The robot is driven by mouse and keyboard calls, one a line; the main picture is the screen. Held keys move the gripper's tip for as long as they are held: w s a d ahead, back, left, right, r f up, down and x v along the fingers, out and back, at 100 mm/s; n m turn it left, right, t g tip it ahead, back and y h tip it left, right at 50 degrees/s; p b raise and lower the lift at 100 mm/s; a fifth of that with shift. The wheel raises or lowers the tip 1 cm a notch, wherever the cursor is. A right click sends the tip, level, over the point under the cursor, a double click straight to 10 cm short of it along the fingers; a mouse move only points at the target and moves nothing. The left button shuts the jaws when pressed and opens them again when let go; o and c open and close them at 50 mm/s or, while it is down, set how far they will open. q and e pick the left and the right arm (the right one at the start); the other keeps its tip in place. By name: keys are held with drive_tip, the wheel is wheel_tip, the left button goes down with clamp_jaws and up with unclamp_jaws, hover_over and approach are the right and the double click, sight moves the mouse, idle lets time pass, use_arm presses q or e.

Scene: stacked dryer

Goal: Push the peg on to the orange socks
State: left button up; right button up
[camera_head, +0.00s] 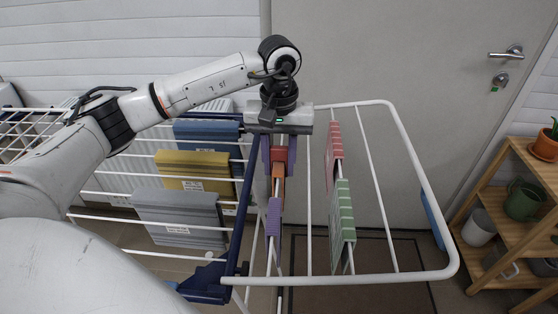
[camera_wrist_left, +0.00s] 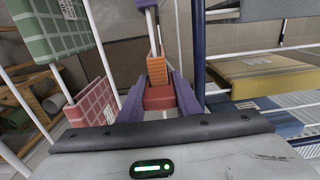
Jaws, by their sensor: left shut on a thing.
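My left gripper (camera_head: 278,160) points down over the drying rack, with its two purple fingers on either side of a red peg (camera_head: 278,154). In the left wrist view the gripper (camera_wrist_left: 158,100) is shut on the red peg (camera_wrist_left: 159,98). I cannot tell whether the peg grips the socks' edge. My right gripper is not in view.
Purple socks (camera_head: 273,220) hang nearer on the same line. A red cloth (camera_head: 334,150) and a green cloth (camera_head: 342,222) hang to the right. Blue, yellow (camera_head: 195,170) and grey (camera_head: 180,215) cloths hang to the left. A wooden plant shelf (camera_head: 510,215) stands far right.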

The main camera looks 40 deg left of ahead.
use_arm(q)
drive_tip(key=shift+f, duration=0.15)
drive_tip(key=o, duration=1.1)
wheel_tip(320, 180, up, 10)
drive_tip(key=shift+r+b, duration=0.15)
drive_tip(key=shift+b, duration=0.25)
